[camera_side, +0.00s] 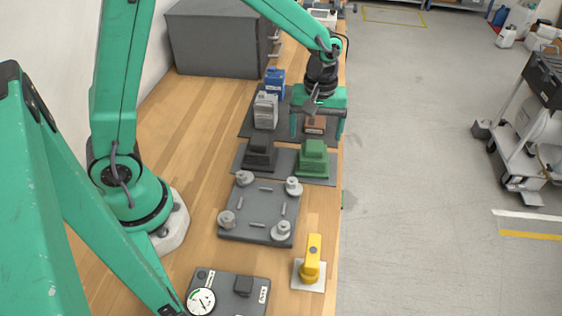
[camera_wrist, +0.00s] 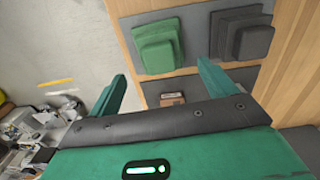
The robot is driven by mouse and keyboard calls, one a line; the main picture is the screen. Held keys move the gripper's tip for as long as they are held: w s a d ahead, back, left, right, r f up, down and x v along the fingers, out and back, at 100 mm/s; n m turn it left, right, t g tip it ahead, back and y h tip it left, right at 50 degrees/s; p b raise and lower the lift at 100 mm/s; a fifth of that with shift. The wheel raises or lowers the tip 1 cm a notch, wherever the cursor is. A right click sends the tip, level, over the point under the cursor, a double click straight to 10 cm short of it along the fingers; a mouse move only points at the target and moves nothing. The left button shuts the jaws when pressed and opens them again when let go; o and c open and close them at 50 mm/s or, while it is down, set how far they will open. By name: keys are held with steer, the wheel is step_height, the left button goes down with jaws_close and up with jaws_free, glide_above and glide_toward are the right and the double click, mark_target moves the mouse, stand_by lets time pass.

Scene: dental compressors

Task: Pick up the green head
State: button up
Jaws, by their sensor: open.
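The green head (camera_side: 313,158) is a stepped green block on a grey mat at the right edge of the bench. It also shows in the wrist view (camera_wrist: 158,46), at the top, beyond my fingertips. A similar black head (camera_side: 260,153) sits to its left on the same mat, also in the wrist view (camera_wrist: 240,36). My gripper (camera_side: 318,138) is open and empty. In the side view it hangs behind the green head, over a mat with a small brown block (camera_side: 314,124). In the wrist view the fingers (camera_wrist: 162,72) are spread, with the green head apart from them.
A blue can (camera_side: 274,84) and a grey can (camera_side: 265,110) stand left of my gripper. A plate with posts (camera_side: 260,212), a yellow tool (camera_side: 313,257) and a gauge panel (camera_side: 228,296) lie nearer the camera. The bench drops to the floor at right.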

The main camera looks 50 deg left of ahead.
mark_target(315, 145)
steer(key=shift+f, duration=1.35)
steer(key=shift+s+d+f, duration=0.1)
steer(key=shift+f, duration=2.5)
steer(key=shift+r, duration=0.1)
steer(key=c, duration=1.5)
steer(key=shift+r, duration=0.15)
